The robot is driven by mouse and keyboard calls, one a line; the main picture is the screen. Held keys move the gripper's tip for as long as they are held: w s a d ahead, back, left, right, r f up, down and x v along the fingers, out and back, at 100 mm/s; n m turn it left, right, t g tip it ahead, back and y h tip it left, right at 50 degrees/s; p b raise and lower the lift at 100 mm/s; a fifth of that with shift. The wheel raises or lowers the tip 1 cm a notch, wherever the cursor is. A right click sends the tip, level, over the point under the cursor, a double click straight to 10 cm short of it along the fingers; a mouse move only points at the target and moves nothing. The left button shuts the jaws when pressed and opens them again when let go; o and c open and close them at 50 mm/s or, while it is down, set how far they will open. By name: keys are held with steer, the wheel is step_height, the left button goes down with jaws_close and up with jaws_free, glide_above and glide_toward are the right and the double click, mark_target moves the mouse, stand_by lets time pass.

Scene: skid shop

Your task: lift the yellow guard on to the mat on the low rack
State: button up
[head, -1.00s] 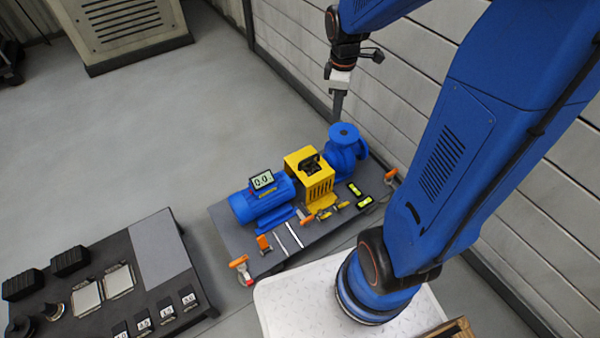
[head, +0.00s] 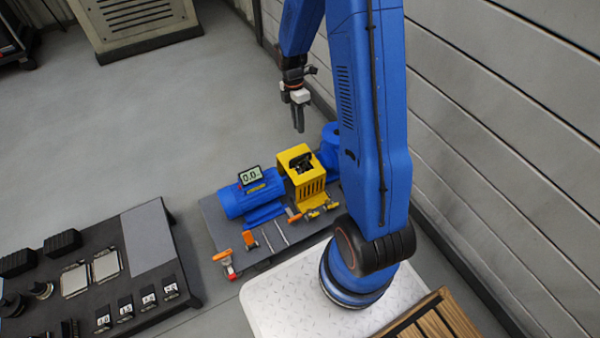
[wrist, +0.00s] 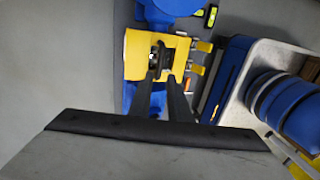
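The yellow guard (head: 296,158), a slotted box with a dark handle on top, sits on the skid between the blue motor (head: 250,197) and the blue pump (head: 329,143). It also shows in the wrist view (wrist: 136,58). My gripper (head: 299,128) hangs above the guard, fingers down and empty. In the wrist view my gripper (wrist: 161,76) has two fingers with a gap between them, over the guard near its dark handle (wrist: 158,54). The light grey mat (head: 147,236) lies bare on the right end of the dark low rack (head: 118,262).
Orange-handled clamps (head: 226,257) and small fittings line the skid's (head: 217,224) near edge. Dark blocks, plates and numbered tiles occupy the rest of the rack. My arm partly hides the pump. A panelled wall (head: 480,120) runs along the right.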

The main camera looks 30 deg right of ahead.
mark_target(301, 156)
steer(key=f, duration=0.3)
steer(key=s+f, duration=0.1)
steer(key=f, duration=0.3)
steer(key=s+f, duration=0.1)
steer(key=f, duration=0.2)
steer(key=shift+s+f, duration=0.1)
steer(key=shift+f, duration=0.2)
steer(key=shift+s+a+f, duration=0.1)
steer(key=shift+s+f, duration=0.05)
steer(key=shift+f, duration=0.7)
steer(key=shift+s+a+f, duration=0.1)
steer(key=shift+s+f, duration=0.1)
steer(key=shift+f, duration=0.65)
steer(key=shift+s+a+f, duration=0.1)
steer(key=shift+s+f, duration=0.05)
steer(key=shift+f, duration=0.7)
jaws_close()
